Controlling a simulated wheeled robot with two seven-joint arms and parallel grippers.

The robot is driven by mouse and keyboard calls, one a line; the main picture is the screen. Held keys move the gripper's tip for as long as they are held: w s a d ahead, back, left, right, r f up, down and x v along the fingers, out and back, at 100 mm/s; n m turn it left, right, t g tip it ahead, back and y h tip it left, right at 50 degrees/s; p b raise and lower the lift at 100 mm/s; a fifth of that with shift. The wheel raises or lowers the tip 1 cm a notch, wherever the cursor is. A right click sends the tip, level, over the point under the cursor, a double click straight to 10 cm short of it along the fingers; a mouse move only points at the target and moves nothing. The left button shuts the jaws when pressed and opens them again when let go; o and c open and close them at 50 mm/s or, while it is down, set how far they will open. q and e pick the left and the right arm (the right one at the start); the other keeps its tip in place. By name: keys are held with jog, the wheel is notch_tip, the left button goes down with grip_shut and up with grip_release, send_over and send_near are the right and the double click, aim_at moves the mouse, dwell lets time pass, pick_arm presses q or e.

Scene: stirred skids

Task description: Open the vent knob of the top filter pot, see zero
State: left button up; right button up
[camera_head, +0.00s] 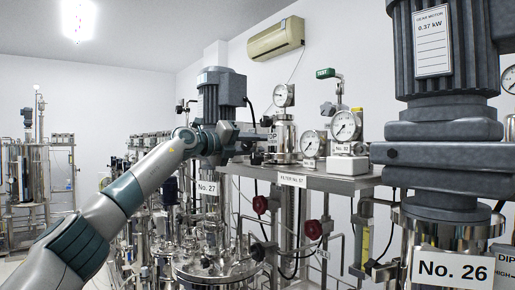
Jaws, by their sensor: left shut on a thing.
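The top filter pot (284,137) is a small shiny steel vessel standing on the steel shelf, with a round pressure gauge (284,95) above it. The gauge's needle is too small to read. My left arm comes in from the lower left. Its gripper (266,137) is at the pot's left side, shut on a small part there that looks to be the vent knob. The fingers hide the knob, so how far it is turned cannot be seen. My right gripper is not in view.
The No. 26 motor (440,130) stands close at right, the No. 27 motor (217,95) behind my wrist.

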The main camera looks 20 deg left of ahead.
pick_arm(q)
jog(key=n+b, duration=0.1)
jog(key=n, duration=0.2)
jog(key=shift+a+n, duration=0.1)
jog(key=shift+n, duration=0.3)
jog(key=n+b, duration=0.1)
jog(key=n, duration=0.3)
jog(key=shift+b, duration=0.3)
jog(key=o, duration=1.1)
jog(key=shift+f, duration=0.1)
